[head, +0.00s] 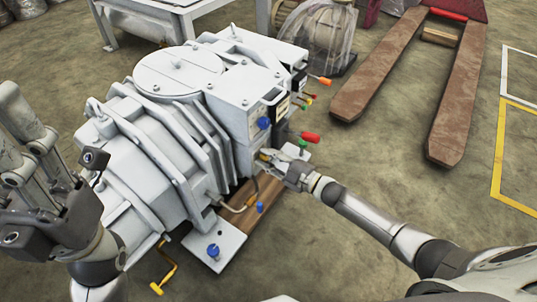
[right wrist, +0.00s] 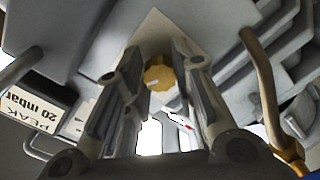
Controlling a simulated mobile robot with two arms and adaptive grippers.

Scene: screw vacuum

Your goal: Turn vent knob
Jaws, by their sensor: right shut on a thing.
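The grey-white vacuum pump (head: 165,115) stands on a wooden base on the floor, left of centre in the head view. The yellow vent knob (right wrist: 158,76) is in front of a pale plate in the right wrist view. In the head view a bit of yellow knob (head: 264,156) shows at the pump's right side. My right gripper (head: 276,163) reaches in from the right and is shut on this knob, one finger on each side of it.
A red-ended lever (head: 310,137) and a green-topped fitting (head: 303,145) sit close above my right gripper. A blue knob (head: 213,250) and a yellow crank (head: 163,275) are at the pump's front. A pallet jack (head: 405,70) stands behind right; floor between is clear.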

